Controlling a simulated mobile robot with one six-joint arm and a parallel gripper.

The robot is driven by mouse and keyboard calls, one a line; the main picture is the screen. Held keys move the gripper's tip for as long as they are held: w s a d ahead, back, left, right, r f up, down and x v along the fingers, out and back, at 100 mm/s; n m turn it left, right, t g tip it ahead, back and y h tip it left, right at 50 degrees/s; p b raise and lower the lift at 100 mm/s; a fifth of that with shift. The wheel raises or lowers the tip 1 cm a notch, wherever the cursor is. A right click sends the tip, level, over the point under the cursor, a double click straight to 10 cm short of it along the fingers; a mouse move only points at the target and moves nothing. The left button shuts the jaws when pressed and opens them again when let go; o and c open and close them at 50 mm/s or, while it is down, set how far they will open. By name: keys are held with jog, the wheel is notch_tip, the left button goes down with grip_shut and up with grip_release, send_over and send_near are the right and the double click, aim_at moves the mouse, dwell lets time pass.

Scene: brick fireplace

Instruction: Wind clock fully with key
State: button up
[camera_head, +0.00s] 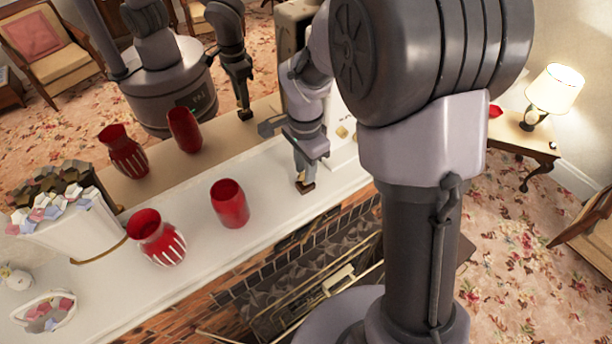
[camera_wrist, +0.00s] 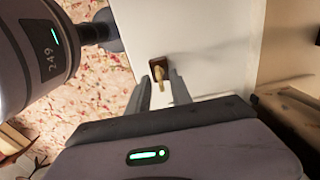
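My gripper (camera_head: 305,184) points down at the white mantel shelf, right of the red vases. In the wrist view, its two fingers (camera_wrist: 160,77) are apart. A small dark brown and brass piece (camera_wrist: 158,68), which looks like the key, lies at the fingertips on the white surface. I cannot tell whether a finger touches it. No clock face shows. A pale boxy form (camera_head: 292,40) stands behind my arm and may be the clock or its reflection. A small yellowish piece (camera_head: 342,131) shows beside my arm; I cannot tell what it is.
Two red vases (camera_head: 231,205) (camera_head: 160,240) and a white flower-filled planter (camera_head: 70,230) stand on the mantel (camera_head: 190,275). A mirror behind reflects them and me. A small basket (camera_head: 47,315) sits front left. The brick fireplace (camera_head: 300,270) is below. A lamp (camera_head: 553,92) stands right.

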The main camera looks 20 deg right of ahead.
grip_shut()
jog(key=shift+r+p, duration=0.3)
jog(key=shift+r, duration=0.15)
jog(key=shift+r, duration=0.35)
jog(key=shift+r+p, duration=0.35)
jog(key=shift+p, duration=0.05)
jog(key=shift+r, duration=0.35)
jog(key=shift+r, duration=0.1)
jog(key=shift+r+p, duration=0.45)
jog(key=shift+p, duration=0.05)
